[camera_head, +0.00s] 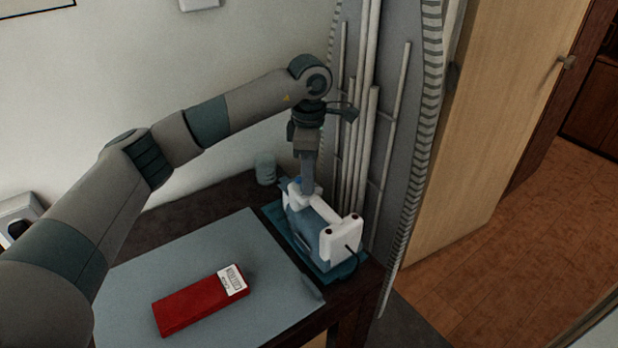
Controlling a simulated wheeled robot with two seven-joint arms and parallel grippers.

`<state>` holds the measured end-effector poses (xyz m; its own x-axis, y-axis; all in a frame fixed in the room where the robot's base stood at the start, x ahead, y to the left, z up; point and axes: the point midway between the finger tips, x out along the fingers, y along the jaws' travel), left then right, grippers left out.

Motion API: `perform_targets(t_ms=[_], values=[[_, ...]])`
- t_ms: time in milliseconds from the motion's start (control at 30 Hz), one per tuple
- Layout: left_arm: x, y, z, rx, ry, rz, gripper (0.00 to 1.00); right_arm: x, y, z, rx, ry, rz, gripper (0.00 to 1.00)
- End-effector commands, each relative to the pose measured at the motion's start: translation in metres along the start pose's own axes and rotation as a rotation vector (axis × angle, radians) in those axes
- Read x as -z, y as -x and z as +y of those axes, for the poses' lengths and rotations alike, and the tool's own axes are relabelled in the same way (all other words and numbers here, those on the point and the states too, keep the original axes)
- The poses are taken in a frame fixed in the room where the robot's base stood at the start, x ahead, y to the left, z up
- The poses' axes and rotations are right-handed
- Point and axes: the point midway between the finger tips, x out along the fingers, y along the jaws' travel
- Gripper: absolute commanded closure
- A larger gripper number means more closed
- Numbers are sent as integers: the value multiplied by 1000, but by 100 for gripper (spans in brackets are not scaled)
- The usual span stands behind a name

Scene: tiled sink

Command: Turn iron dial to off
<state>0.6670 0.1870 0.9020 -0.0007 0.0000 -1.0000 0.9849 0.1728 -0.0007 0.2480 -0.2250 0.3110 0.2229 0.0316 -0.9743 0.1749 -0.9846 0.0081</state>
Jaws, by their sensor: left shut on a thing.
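The iron (341,241) is white and blue-grey and sits on a teal base (345,271) at the right end of the dark table. My left arm comes in from the left and bends down over it. My left gripper (304,190) points down at the rear upper part of the iron and is shut on it. Its fingertips are small and partly hidden, so I cannot tell which part they grip. The dial is not clearly visible, nor is its setting. My right gripper is not in view.
A red box (188,305) with a white label lies on the grey-blue mat (180,262). A small pale glass (265,169) stands behind the iron. An upright grey ironing board (405,130) leans close on the right, beside a wooden door (490,120).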

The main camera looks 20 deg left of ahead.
Motion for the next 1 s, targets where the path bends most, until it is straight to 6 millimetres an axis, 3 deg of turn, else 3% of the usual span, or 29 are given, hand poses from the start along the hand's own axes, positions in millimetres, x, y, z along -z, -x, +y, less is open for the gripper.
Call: perform_targets(t_ms=[267, 300, 367, 767, 1000], values=[[0, 1, 1, -2, 3, -1, 96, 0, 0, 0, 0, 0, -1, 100], [0, 1, 1, -2, 2, -1, 69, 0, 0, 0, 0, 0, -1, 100], [0, 1, 1, -2, 2, -1, 55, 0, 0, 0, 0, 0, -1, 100], [0, 2, 0, -1, 1, 0, 55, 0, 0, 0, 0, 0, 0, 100], [0, 22, 1, -3, 1, -2, 55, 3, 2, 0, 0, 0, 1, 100]])
